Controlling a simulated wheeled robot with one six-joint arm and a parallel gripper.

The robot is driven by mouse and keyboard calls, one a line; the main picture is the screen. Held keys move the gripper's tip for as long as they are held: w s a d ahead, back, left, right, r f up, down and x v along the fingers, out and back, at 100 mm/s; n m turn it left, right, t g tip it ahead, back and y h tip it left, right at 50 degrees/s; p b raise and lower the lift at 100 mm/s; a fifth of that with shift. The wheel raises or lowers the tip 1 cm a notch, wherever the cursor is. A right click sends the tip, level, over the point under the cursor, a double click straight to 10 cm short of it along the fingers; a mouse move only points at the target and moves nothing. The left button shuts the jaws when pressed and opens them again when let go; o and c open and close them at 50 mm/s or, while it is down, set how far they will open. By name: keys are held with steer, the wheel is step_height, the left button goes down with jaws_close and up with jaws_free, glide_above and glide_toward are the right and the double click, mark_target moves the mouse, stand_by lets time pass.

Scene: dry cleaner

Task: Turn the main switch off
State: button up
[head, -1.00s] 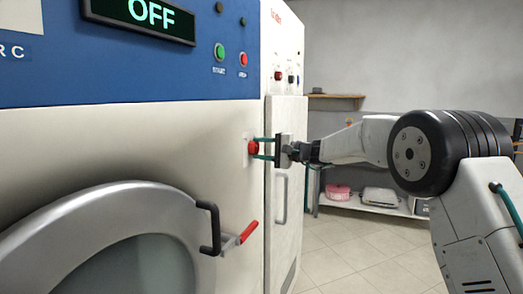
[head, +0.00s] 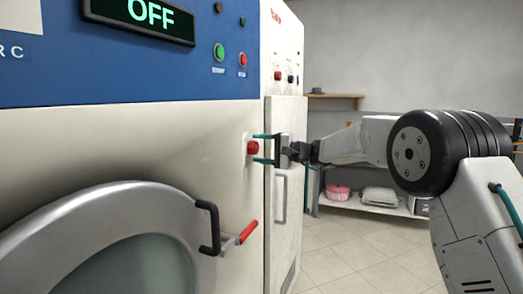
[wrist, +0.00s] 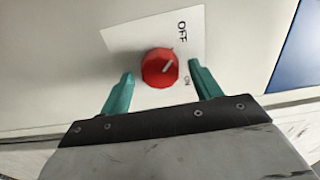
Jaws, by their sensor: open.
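The main switch is a red rotary knob (wrist: 160,68) on a white plate (wrist: 128,38) marked OFF and ON. In the wrist view its pale pointer line slants up and right, roughly toward OFF. In the head view the red knob (head: 253,147) sits on the machine's front near its right edge. My gripper (wrist: 158,88) is open, with one teal finger on each side of the knob and a visible gap to it. It also shows in the head view (head: 264,148), reaching in from the right.
A display (head: 150,14) above reads OFF. Green (head: 220,52) and red (head: 243,59) buttons sit above the knob. A red-tipped lever (head: 248,231) and a black door handle (head: 209,228) stick out below. Floor (head: 345,255) is clear to the right.

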steer(key=v, duration=0.8)
steer(key=s+d+f+n+g+h, duration=0.1)
steer(key=s+f+g+h, duration=0.2)
steer(key=s+f, duration=0.35)
steer(key=s+d+f+g+h, duration=0.2)
steer(key=s+f, duration=0.2)
steer(key=s, duration=0.5)
steer(key=s+d+f+n+h, duration=0.1)
steer(key=s+d+h, duration=0.3)
steer(key=s, duration=0.9)
steer(key=s+d+f+n+h, duration=0.1)
steer(key=s+d+h, duration=0.3)
steer(key=s+d, duration=0.6)
steer(key=s+d+f+h, duration=0.1)
steer(key=s+d+h, duration=0.3)
steer(key=s, duration=1.3)
steer(key=shift+d+f+n, duration=0.25)
steer(key=shift+d+n, duration=0.15)
steer(key=shift+d, duration=1.15)
steer(key=shift+s, duration=0.15)
